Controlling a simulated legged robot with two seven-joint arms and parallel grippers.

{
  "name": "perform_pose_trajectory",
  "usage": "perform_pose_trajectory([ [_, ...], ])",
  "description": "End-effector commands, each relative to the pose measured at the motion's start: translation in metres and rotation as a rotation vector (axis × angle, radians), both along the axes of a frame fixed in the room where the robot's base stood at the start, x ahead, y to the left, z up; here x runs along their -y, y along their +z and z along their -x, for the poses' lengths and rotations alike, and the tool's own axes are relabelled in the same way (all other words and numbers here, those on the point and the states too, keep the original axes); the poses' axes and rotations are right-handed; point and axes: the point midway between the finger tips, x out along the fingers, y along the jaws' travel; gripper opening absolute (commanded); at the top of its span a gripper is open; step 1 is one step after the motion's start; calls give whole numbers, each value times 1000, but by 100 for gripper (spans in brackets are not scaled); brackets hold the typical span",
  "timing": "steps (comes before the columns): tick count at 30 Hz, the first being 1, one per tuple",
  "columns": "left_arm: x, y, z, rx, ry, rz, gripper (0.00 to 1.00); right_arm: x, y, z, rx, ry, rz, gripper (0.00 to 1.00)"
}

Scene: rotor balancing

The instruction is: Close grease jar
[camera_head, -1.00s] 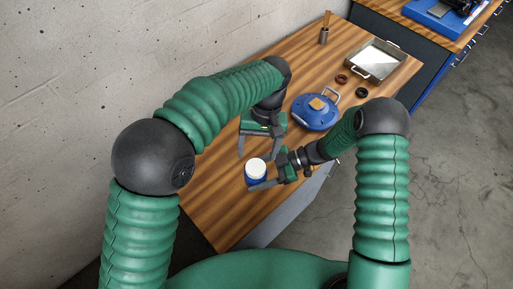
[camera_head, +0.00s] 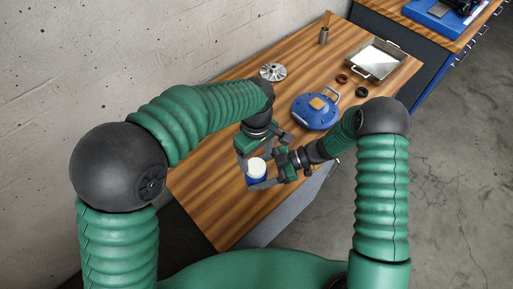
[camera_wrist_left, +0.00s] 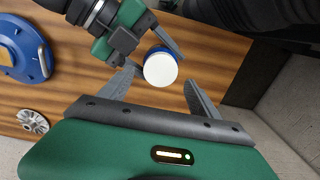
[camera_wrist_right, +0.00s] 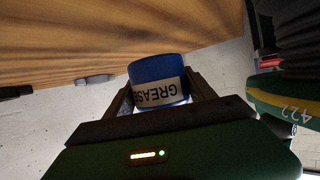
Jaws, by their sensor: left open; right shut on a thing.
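The grease jar (camera_head: 257,180) is blue with a white lid (camera_head: 257,167) on top. In the right wrist view the jar (camera_wrist_right: 157,80) shows its "GREASE" label between the fingers. My right gripper (camera_head: 268,184) is shut on the jar's body from the side. My left gripper (camera_head: 252,158) is open, at the jar from the wall side. In the left wrist view its fingers (camera_wrist_left: 160,85) point toward the white lid (camera_wrist_left: 160,70), one on each side and apart from it. Whether the lid is seated tightly cannot be told.
A blue round case (camera_head: 315,112) stands on the wooden table (camera_head: 215,195) behind the grippers. The table's near left is clear.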

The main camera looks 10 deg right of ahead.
Motion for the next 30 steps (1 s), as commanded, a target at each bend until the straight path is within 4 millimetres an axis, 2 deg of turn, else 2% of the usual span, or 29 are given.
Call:
perform_pose_trajectory([
  [3,0,-21,1,-3,1,0,72,0,1,0,1,0,-1,0],
  [7,0,-36,1,-2,-1,-1,72,0,1,0,1,0,-1,0],
  [18,0,-42,1,0,0,0,72,0,1,0,1,0,-1,0],
  [30,0,-42,1,1,-1,1,20,0,1,0,0,1,-2,0],
])
